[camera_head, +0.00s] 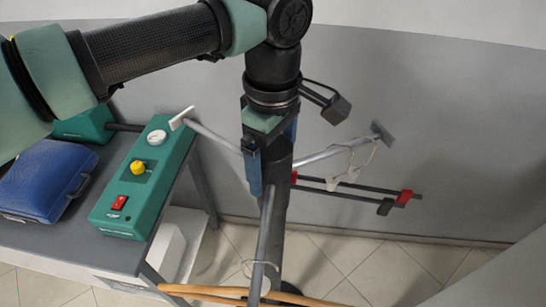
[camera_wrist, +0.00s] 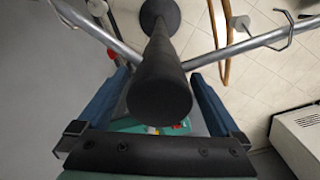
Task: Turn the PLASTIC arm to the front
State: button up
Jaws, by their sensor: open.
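A dark upright post (camera_head: 279,185) carries several arms pointing different ways. One metal arm (camera_head: 212,137) reaches left to a white end plate (camera_head: 181,118). Another (camera_head: 330,153) reaches right to a grey end plate (camera_head: 382,133), with small pale pieces hanging from it. Two thin dark bars reach right, one with a red end (camera_head: 404,197) and one with a black end (camera_head: 385,207). A metal arm (camera_head: 264,235) points to the front. I cannot read which arm is PLASTIC. My gripper (camera_head: 272,160) is open over the post top, its blue fingers either side of the post (camera_wrist: 160,95) in the wrist view.
A grey table (camera_head: 130,250) at left holds a green control box (camera_head: 147,180) with a yellow knob and red switch, and a blue case (camera_head: 45,180). Wooden hangers (camera_head: 235,293) hang at the front. A grey wall stands behind; tiled floor shows at right.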

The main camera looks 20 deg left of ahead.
jog(key=shift+f, duration=0.3)
grip_shut()
dwell(0.4)
